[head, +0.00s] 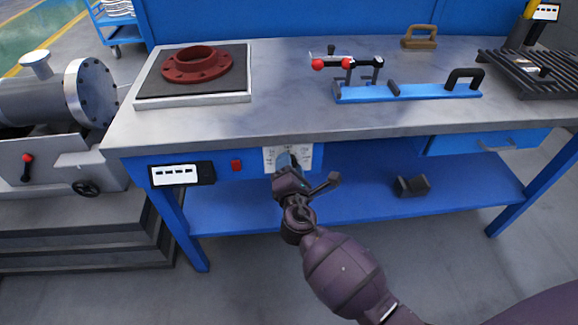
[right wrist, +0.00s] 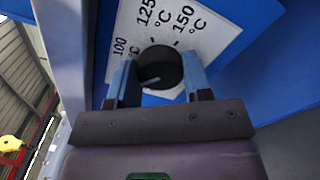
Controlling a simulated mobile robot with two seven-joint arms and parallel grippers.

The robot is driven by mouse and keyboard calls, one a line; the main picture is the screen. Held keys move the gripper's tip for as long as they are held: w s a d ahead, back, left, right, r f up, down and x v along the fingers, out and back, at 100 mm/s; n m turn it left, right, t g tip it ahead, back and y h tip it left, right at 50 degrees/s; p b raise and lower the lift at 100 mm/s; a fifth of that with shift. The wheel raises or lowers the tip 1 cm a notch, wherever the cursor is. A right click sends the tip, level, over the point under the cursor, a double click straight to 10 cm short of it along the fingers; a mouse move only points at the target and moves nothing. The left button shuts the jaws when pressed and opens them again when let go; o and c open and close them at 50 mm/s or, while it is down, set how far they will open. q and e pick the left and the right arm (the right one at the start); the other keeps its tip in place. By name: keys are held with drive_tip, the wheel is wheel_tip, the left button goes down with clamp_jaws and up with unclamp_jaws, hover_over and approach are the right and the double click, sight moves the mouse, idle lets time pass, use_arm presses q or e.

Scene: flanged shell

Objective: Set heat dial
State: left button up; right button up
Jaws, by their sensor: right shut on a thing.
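The black heat dial (right wrist: 160,66) is on a white scale plate (right wrist: 205,28) on the front of the blue workbench. The plate reads 100, 125 and 150 °C, and other marks are hidden. A light line on the dial's face points to the lower left in the right wrist view. My right gripper (head: 288,163) is at the plate (head: 305,156) in the head view and hides most of the dial. Its two blue fingers (right wrist: 158,84) are shut on the dial, one on each side. My left gripper is not in view.
A red flanged ring (head: 197,65) lies on a dark pad on the bench top. A red button (head: 236,165) and a display (head: 181,174) are left of the plate. A blue clamp fixture (head: 410,93) stands on the bench. A lower shelf (head: 350,200) is under the bench.

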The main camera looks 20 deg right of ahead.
idle(0.3)
drive_tip(key=o, duration=0.9)
drive_tip(key=shift+s, duration=0.15)
use_arm(q)
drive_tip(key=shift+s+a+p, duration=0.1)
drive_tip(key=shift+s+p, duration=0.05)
drive_tip(key=shift+p, duration=0.2)
use_arm(e)
drive_tip(key=v, duration=1)
drive_tip(key=shift+s+a, duration=0.15)
drive_tip(key=shift+s, duration=0.1)
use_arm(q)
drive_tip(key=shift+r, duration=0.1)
